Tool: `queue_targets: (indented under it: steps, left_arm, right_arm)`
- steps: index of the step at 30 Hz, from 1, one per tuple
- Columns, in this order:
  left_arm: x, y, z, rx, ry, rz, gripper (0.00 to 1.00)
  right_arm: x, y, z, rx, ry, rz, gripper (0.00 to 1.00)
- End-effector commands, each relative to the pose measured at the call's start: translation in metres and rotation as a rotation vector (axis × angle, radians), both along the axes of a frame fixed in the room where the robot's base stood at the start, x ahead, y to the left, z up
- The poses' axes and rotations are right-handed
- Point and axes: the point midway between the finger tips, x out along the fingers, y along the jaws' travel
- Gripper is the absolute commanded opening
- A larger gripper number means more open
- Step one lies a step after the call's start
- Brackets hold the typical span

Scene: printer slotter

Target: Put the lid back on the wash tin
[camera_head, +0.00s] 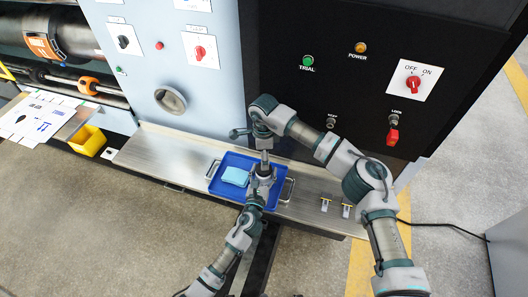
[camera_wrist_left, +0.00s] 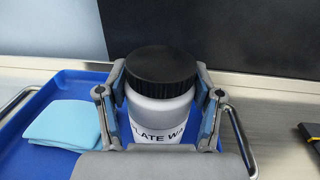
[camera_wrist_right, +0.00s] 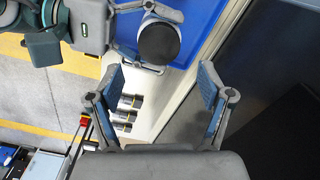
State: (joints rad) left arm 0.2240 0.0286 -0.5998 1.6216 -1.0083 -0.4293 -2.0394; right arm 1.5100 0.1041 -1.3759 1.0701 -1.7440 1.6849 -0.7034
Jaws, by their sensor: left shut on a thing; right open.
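The wash tin (camera_wrist_left: 160,110) is a white round container with a partly hidden label reading "LATE WA". A black ribbed lid (camera_wrist_left: 161,70) sits on top of it, looking level; I cannot tell how tightly. The lid also shows from above in the right wrist view (camera_wrist_right: 158,41). My left gripper (camera_wrist_left: 160,100) is shut around the tin's body below the lid, over the blue tray (camera_wrist_left: 68,78). My right gripper (camera_wrist_right: 165,85) is open and empty, with the lid beyond its fingertips. In the head view the arms largely hide the tin.
A folded light-blue cloth (camera_head: 235,176) lies in the tray. The ledge left of the tray is clear.

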Motion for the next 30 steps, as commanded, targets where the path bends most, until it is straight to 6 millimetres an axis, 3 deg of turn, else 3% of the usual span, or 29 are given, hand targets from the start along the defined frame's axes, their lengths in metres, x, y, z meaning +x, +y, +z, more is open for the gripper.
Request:
queue_targets:
  steps: [6,12,24,30]
  left_arm:
    - [0.000,0.000,-0.001,0.000,0.001,0.001,0.00]
    - [0.000,0.000,-0.001,0.000,0.001,0.001,0.00]
    - [0.000,0.000,-0.001,0.000,0.001,0.000,0.00]
    - [0.000,0.000,-0.001,0.000,0.001,0.000,0.00]
  right_arm:
    - [-0.001,0.000,-0.036,-0.001,0.003,-0.001,0.79]
    - [-0.001,0.000,-0.058,-0.001,0.002,-0.001,0.79]
    - [0.000,0.000,-0.065,-0.001,0.000,-0.001,0.79]
    - [0.000,0.000,-0.065,-0.001,0.000,-0.001,0.29]
